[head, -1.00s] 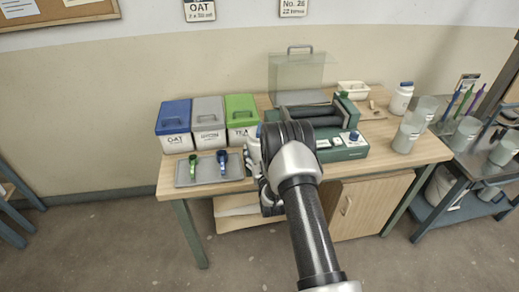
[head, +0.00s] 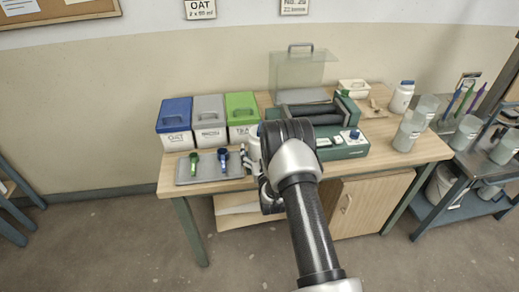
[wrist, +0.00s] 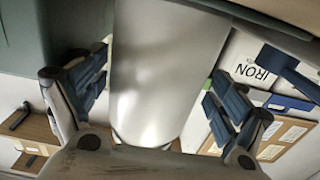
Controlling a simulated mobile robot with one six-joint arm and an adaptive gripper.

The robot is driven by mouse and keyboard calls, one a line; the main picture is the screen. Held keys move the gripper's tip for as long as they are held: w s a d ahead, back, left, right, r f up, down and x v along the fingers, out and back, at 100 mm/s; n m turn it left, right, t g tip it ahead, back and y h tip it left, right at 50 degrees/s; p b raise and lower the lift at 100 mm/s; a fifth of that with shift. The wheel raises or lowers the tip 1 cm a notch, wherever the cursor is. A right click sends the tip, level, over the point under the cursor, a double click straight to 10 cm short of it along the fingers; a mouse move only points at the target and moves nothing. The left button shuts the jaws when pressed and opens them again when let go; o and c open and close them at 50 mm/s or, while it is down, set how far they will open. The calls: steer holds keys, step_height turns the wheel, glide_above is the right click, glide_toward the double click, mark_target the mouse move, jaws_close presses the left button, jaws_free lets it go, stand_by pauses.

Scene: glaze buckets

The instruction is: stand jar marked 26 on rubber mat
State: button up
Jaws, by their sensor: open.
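My gripper (head: 266,184) is at the bench's front edge in the head view, partly hidden by my arm. In the wrist view my open gripper (wrist: 160,98) has its fingers on either side of a smooth pale cylinder (wrist: 165,50), apart from it as far as I can see. Another white jar with a blue lid (head: 402,96) stands at the back right. I cannot tell for sure which surface is the rubber mat.
A grey tray (head: 183,180) holds a green and a blue scoop. Blue, grey and green lidded bins (head: 208,121) stand behind it. A green roller machine (head: 342,143) and a clear hood (head: 297,72) are further right. Translucent beakers (head: 407,137) stand at the right end.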

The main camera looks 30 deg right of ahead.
steer(key=shift+s+d+f, duration=0.1)
steer(key=shift+d, duration=0.1)
steer(key=shift+s+f, duration=0.15)
steer(key=shift+f, duration=0.05)
steer(key=shift+s, duration=0.2)
steer(key=v, duration=1.1)
steer(key=w+a+r+n+g+y, duration=0.1)
steer(key=w+a+r+g+y, duration=0.2)
steer(key=r, duration=0.7)
steer(key=s+a+r+g, duration=0.35)
steer(key=a+r, duration=0.25)
steer(key=r, duration=0.3)
steer(key=s+a+r+g, duration=0.2)
steer(key=s, duration=0.8)
steer(key=s+a+r+n+g+y, duration=0.1)
steer(key=s+a+r+g, duration=0.1)
steer(key=s, duration=0.9)
steer(key=s+a+r+n+g+y, duration=0.1)
steer(key=s+a+r+g, duration=0.1)
steer(key=s, duration=0.9)
steer(key=shift+a+r, duration=0.4)
steer(key=shift+a, duration=0.35)
